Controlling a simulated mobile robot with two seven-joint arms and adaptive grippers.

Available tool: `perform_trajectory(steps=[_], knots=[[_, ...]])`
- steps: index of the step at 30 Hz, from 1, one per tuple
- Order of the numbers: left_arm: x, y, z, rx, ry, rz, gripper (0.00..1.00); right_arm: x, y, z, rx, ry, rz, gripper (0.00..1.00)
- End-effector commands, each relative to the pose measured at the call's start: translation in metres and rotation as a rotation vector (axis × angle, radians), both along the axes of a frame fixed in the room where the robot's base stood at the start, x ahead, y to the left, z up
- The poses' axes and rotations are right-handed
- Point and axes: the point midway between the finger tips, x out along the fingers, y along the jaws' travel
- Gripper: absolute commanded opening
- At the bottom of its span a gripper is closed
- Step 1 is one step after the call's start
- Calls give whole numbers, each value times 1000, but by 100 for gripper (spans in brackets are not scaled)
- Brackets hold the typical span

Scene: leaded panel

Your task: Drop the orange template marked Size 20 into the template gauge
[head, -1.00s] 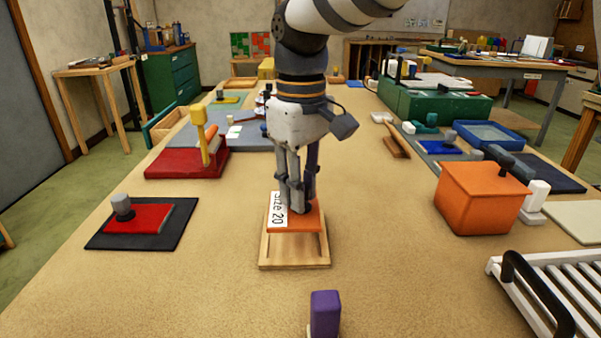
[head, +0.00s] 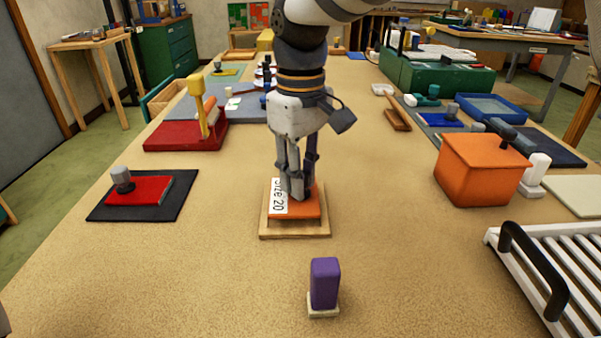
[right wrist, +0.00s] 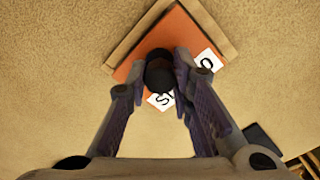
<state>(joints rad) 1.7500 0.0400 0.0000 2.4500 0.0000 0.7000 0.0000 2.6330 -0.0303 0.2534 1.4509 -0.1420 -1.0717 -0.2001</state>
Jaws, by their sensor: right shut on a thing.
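The orange template (head: 308,210), with a white "Size 20" label (head: 279,197), is at the wooden template gauge (head: 295,233) in the middle of the table. My right gripper (head: 297,194) is shut on the template's dark knob, pointing down from above. My left gripper is out of view.
A purple block (head: 325,284) on a pale base stands in front of the gauge. A red plate with a knob (head: 140,190) lies left on a black mat. An orange box (head: 480,172) and a white rack (head: 560,270) stand right.

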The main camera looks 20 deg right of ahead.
Motion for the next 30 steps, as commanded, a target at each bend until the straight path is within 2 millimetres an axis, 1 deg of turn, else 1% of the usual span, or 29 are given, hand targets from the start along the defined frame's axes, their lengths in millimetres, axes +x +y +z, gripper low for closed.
perform_trajectory(steps=[20,30], knots=[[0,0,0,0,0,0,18,0,0,0,0,-1,0,0],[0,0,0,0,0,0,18,0,0,-6,0,0,0,0]])
